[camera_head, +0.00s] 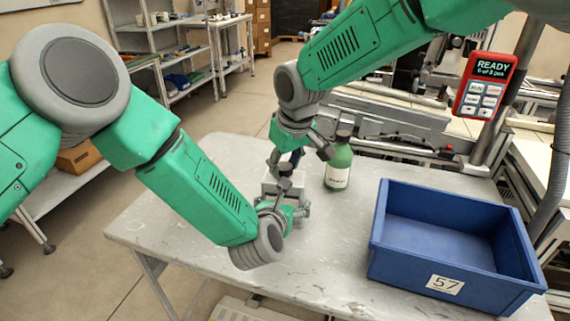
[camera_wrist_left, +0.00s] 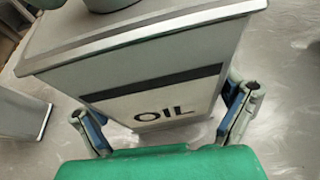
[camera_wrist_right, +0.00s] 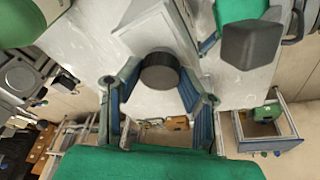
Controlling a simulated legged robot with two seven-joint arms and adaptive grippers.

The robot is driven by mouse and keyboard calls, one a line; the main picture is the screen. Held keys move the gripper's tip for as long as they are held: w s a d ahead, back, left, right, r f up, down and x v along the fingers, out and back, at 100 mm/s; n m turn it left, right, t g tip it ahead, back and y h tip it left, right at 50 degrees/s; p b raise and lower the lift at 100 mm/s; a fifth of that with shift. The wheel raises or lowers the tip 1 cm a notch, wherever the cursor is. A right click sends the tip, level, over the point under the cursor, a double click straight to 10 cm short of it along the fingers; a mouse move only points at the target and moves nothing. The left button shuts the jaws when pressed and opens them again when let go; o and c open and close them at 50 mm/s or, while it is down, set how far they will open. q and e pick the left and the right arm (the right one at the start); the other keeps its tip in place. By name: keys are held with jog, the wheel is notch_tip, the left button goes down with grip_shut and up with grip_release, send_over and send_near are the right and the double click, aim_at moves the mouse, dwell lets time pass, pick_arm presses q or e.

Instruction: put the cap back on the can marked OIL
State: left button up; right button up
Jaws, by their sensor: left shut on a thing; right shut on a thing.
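The grey metal can marked OIL (camera_wrist_left: 165,112) stands on the table, its label facing my left wrist camera. My left gripper (camera_head: 287,212) is shut on the can, one finger on either side of it. In the left wrist view part of a round, grey-green piece (camera_wrist_left: 105,4) shows on the can's top. My right gripper (camera_head: 287,163) is just above the can. It is shut on a dark round cap (camera_wrist_right: 160,72), seen between its fingertips in the right wrist view. The cap hides the opening, so I cannot tell whether it touches the can.
A green bottle (camera_head: 339,165) stands behind and right of the can. A blue crate (camera_head: 410,263) marked 57 takes up the table's right side. Another grey box (camera_wrist_left: 20,115) stands left of the can in the left wrist view. The table's left part (camera_head: 165,205) is clear.

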jog(key=o, duration=0.7)
jog(key=shift+d, duration=0.1)
jog(key=shift+r, duration=2.3)
jog(key=shift+w+f, duration=0.1)
jog(key=shift+c, duration=0.3)
